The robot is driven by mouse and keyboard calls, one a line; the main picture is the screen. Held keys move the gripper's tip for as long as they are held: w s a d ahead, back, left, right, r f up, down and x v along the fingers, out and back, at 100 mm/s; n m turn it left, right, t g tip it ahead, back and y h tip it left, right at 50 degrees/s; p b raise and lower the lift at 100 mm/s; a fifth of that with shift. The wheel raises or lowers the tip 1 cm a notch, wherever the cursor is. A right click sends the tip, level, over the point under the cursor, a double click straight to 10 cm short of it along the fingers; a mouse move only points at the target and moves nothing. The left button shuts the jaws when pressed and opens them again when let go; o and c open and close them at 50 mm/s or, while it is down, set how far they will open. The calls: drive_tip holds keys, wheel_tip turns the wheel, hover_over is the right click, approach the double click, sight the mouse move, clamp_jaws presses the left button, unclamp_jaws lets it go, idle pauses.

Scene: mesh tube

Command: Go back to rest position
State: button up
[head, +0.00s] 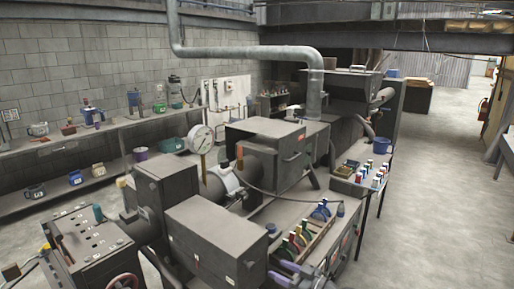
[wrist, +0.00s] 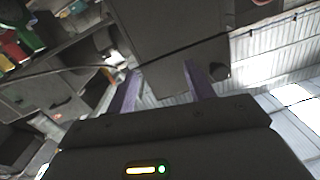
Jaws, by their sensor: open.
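My gripper (head: 278,271) shows at the bottom of the head view, low and right of centre, with its purple fingers pointing left. It is beside the front end of the grey machine (head: 215,232). In the wrist view the two purple fingers of my gripper (wrist: 160,76) stand apart with nothing between them. A dark box-shaped machine part fills the view behind the fingers, and the wrist picture is strongly tilted.
A rack of coloured items (head: 300,238) lies close to my gripper. Wall shelves (head: 100,178) with tools are at left. Clear concrete floor (head: 440,180) lies at right.

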drive_tip(key=s+a+f+n+g+h, duration=0.4)
drive_tip(key=s+n, duration=0.3)
drive_tip(key=n, duration=0.9)
drive_tip(key=s+a+f+n+g+h, duration=0.1)
drive_tip(key=s+a+f+n+g, duration=0.55)
drive_tip(key=n, duration=0.85)
drive_tip(key=s+d+r+n+t+h, duration=0.1)
drive_tip(key=s+d+r+n+h, duration=0.3)
drive_tip(key=n, duration=1.2)
drive_tip(key=s+d+r+n+t+h, duration=0.1)
drive_tip(key=s+d+r+n+h, duration=0.4)
drive_tip(key=d+r+n, duration=0.7)
drive_tip(key=s+d+n, duration=0.1)
drive_tip(key=s+n, duration=0.1)
drive_tip(key=n, duration=0.2)
drive_tip(key=shift+s+d+r+t, duration=0.35)
drive_tip(key=shift+d+r, duration=0.05)
